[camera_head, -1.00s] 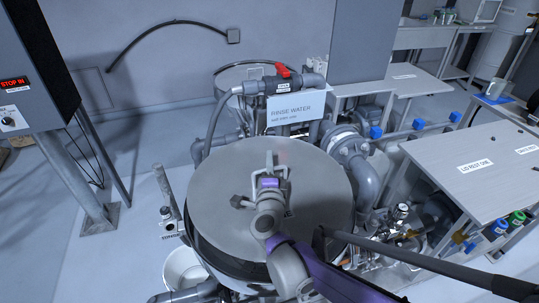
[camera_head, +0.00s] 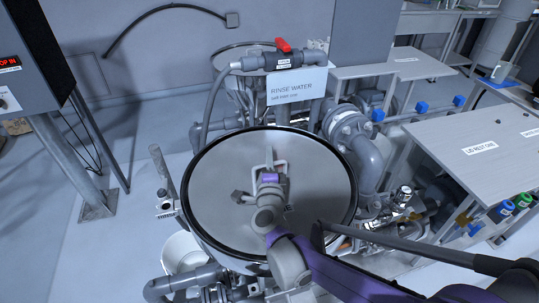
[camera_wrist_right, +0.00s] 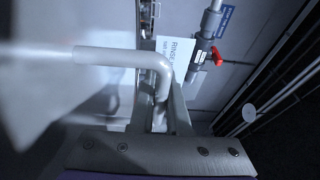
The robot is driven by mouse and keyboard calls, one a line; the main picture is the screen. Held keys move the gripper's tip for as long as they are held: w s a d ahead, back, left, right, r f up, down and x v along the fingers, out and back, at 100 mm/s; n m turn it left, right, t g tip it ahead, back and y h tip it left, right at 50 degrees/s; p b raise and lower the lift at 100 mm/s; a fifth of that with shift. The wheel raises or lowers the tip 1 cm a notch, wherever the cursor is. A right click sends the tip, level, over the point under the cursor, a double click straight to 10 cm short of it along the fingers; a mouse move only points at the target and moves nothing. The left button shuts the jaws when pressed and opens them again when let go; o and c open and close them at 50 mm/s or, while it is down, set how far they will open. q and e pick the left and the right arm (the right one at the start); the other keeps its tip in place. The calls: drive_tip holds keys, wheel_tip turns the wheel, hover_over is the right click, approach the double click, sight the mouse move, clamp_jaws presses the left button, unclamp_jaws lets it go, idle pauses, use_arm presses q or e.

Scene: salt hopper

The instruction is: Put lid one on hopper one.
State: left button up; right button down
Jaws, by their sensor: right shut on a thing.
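Lid one, a round grey disc (camera_head: 222,190), lies over hopper one, with the hopper's black rim (camera_head: 350,170) showing around much of its edge. The lid looks level and centred within that rim; I cannot tell whether it touches all round. My right gripper (camera_head: 269,178) is shut on the lid's handle (camera_head: 270,160) near the middle of the lid. The right wrist view shows the pale bent handle bar (camera_wrist_right: 110,55) at the jaws, with the lid blurred at the left. My left gripper is not in view.
A rinse water pipe with a red valve handle (camera_head: 283,45) and a sign (camera_head: 297,84) stand behind the hopper. Grey piping (camera_head: 365,150) and a lid rest table (camera_head: 470,145) are at the right. A white bucket (camera_head: 182,252) stands at the lower left.

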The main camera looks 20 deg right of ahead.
drive_tip(key=shift+f+b, duration=0.45)
drive_tip(key=shift+f, duration=0.1)
idle(0.4)
drive_tip(key=c, duration=0.8)
unclamp_jaws()
drive_tip(key=v, duration=1)
drive_tip(key=shift+s+a, duration=0.1)
drive_tip(key=shift+s, duration=0.3)
